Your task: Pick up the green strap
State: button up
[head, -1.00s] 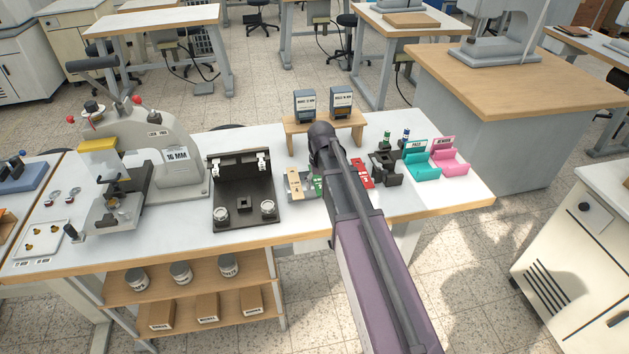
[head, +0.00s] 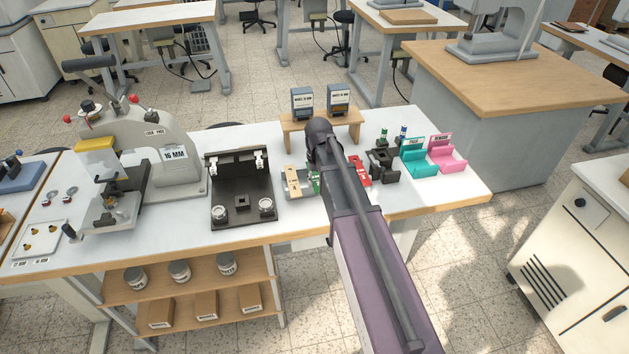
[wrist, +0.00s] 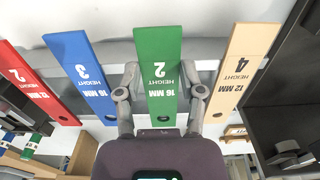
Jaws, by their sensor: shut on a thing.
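The green strap (wrist: 158,62), printed "2 HEIGHT 16 MM", stands in the middle of the wrist view. My gripper (wrist: 161,98) is shut on its near end, with one finger at each side edge. In the head view, only a sliver of the green strap (head: 314,182) shows beside my arm, and the fingers are hidden behind the arm. The strap still lines up with its neighbours at the grey holder (head: 305,192). I cannot tell whether it is lifted.
A blue strap (wrist: 82,75) and a red strap (wrist: 38,85) are to the left in the wrist view; a tan strap (wrist: 240,65) is close on the right. A black fixture (head: 240,205) stands left of the holder. A wooden stand (head: 300,128) with two stamps is behind.

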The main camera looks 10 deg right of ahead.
aim_at(318, 183)
jog(key=shift+r+p, duration=1.35)
jog(key=shift+r, duration=0.2)
jog(key=s+a+r+p, duration=0.1)
jog(key=s+a, duration=0.1)
jog(key=s, duration=0.5)
jog(key=s+a+r+p, duration=0.1)
jog(key=s+a, duration=0.2)
jog(key=s, duration=0.5)
jog(key=shift+a, duration=0.2)
jog(key=shift+r+p, duration=0.4)
jog(key=shift+r+p, duration=1)
jog(key=shift+r, duration=0.15)
jog(key=shift+r+p, duration=1.45)
jog(key=shift+p, duration=0.15)
jog(key=shift+d, duration=0.1)
